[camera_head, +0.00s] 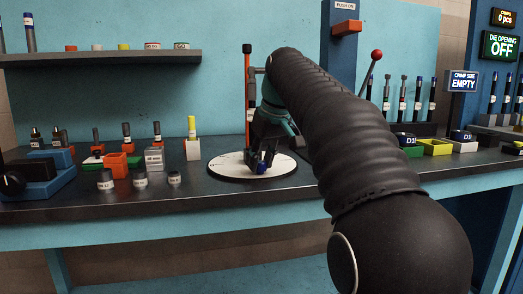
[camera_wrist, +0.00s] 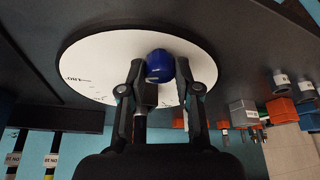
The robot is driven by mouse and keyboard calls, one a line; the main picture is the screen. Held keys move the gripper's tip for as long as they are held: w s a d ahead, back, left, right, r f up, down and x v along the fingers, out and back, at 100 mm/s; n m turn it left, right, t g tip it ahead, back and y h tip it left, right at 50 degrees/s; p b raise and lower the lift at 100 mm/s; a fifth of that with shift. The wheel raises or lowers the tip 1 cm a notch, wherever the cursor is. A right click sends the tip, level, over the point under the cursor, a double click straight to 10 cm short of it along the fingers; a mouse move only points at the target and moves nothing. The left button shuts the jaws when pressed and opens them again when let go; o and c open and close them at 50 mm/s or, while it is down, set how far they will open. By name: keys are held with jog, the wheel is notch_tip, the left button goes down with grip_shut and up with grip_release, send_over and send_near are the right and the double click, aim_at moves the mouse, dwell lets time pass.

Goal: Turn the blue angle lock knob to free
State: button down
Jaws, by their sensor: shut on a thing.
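The blue angle lock knob (camera_wrist: 159,64) sits on the white round angle dial (camera_wrist: 90,62). In the head view the knob (camera_head: 261,169) shows small and dark blue under my gripper (camera_head: 264,158), near the front of the white dial (camera_head: 227,166). In the wrist view my gripper (camera_wrist: 160,75) has one finger on each side of the knob, shut on it. Marks and a number are printed on the dial's left part. The lock's setting cannot be read. An orange-red post (camera_head: 247,75) stands behind the dial.
Orange bins (camera_head: 116,162) and labelled grey cylinders (camera_head: 140,180) stand left of the dial. A shelf (camera_head: 110,58) hangs above them. A red-knobbed lever (camera_head: 376,55) and a rack of fittings stand to the right. The bench front before the dial is clear.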

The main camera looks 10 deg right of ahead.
jog(key=n+p, duration=0.1)
jog(key=n+y+p, duration=0.1)
jog(key=shift+d+r+n, duration=0.1)
jog(key=shift+r+n, duration=0.15)
jog(key=shift+n, duration=0.15)
jog(key=n, duration=0.2)
jog(key=n+g+y+p, duration=0.1)
jog(key=shift+w+f+n, duration=0.15)
jog(key=shift+n, duration=0.25)
jog(key=n+g, duration=0.1)
jog(key=n, duration=0.2)
jog(key=shift+w+g+y, duration=0.1)
jog(key=shift+g+y, duration=0.3)
jog(key=shift+n+g, duration=0.7)
jog(key=shift+n, duration=1.3)
jog(key=c, duration=0.8)
grip_release()
